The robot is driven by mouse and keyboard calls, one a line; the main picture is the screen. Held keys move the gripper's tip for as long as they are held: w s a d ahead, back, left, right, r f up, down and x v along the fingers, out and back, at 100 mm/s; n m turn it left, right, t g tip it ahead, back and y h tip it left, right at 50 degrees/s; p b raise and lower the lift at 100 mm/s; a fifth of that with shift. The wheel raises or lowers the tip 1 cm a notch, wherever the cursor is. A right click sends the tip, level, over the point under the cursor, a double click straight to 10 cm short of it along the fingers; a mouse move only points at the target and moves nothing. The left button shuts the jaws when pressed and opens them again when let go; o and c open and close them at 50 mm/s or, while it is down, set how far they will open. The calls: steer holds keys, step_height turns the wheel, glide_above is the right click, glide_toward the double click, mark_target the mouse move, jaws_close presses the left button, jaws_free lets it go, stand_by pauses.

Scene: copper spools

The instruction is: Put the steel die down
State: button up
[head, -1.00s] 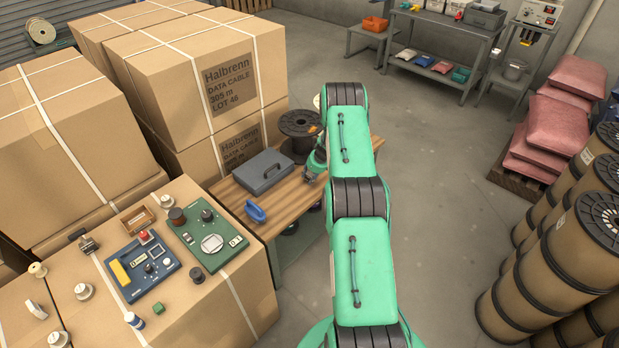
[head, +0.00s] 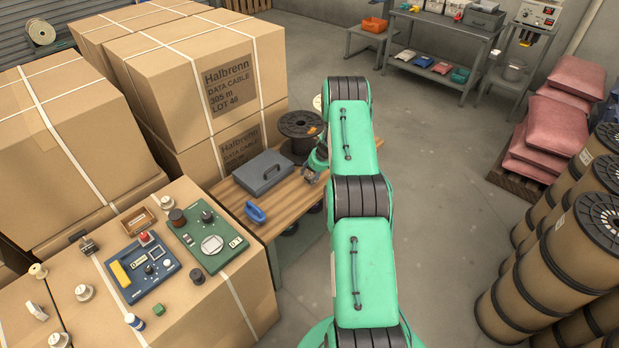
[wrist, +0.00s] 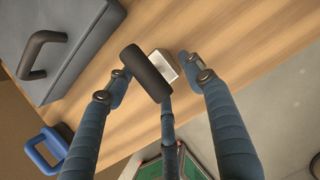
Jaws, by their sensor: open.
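The steel die is a small pale metal block (wrist: 164,66) over the wooden bench top (wrist: 215,50) in the wrist view. A gap shows between the block and the right finger. In the head view my gripper (head: 310,176) is low over the right part of the bench; I cannot make out the die there.
A grey lidded case (head: 263,172) and a blue handled object (head: 255,212) are left of my gripper on the bench. A black spool (head: 300,134) stands behind. Stacked cartons (head: 190,70) border the bench's left side.

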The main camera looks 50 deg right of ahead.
steer(key=p+v, duration=0.1)
steer(key=v, duration=0.8)
steer(key=shift+s+a+r, duration=0.1)
steer(key=shift+r, duration=0.05)
steer(key=shift+r, duration=0.1)
stand_by(0.5)
